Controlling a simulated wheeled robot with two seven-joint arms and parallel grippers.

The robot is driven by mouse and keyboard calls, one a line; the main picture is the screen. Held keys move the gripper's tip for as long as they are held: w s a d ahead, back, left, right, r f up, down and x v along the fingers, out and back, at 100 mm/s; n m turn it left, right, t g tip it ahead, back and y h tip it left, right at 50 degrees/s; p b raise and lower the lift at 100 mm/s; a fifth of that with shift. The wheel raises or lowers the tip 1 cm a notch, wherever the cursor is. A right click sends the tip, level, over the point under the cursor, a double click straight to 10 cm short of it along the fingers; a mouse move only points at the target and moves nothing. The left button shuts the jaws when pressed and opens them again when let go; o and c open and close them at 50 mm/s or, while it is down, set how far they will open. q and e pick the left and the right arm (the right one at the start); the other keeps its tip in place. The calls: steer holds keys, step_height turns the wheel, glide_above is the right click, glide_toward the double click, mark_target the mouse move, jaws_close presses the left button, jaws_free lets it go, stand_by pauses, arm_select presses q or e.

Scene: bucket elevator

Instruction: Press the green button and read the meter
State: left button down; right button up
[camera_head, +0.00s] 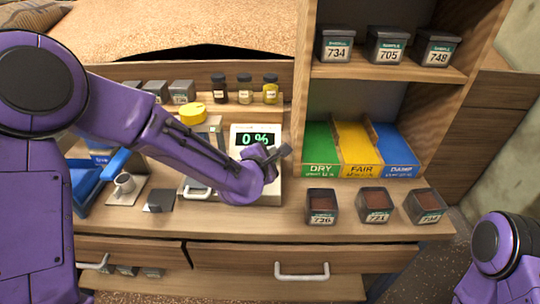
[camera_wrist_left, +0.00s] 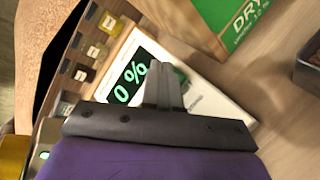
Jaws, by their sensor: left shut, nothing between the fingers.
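The meter (camera_head: 243,130) is a white device with a dark screen showing "0 %" in green digits. It stands on the bench at the middle, and its screen also shows in the left wrist view (camera_wrist_left: 128,80). My right gripper is out of view.
Green DRY (camera_head: 320,150), yellow FAIR (camera_head: 358,145) and blue (camera_head: 394,150) bins stand right of the meter. Sample boxes 726 (camera_head: 321,220), 721 (camera_head: 374,219) and another (camera_head: 426,207) stand in front. A yellow-topped device (camera_head: 192,113) is left. Small jars (camera_head: 245,89) stand behind.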

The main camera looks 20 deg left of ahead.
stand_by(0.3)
arm_select(q)
steer(key=shift+w+f, duration=0.3)
steer(key=shift+f, duration=0.1)
steer(key=shift+w+a+f+b, duration=0.1)
steer(key=shift+w+f+b, duration=0.05)
steer(key=shift+f+b, duration=0.4)
stand_by(0.6)
steer(key=shift+r, duration=0.2)
steer(key=shift+s+r+p, duration=0.4)
steer(key=shift+r+p, duration=0.25)
steer(key=shift+r, duration=0.1)
steer(key=shift+r, duration=0.1)
steer(key=shift+r+p, duration=0.3)
steer(key=shift+p, duration=0.1)
steer(key=r+p, duration=0.1)
steer(key=s+r+p, duration=0.2)
steer(key=shift+s+d+r, duration=0.1)
steer(key=shift+d+r, duration=0.25)
steer(key=shift+d, duration=0.05)
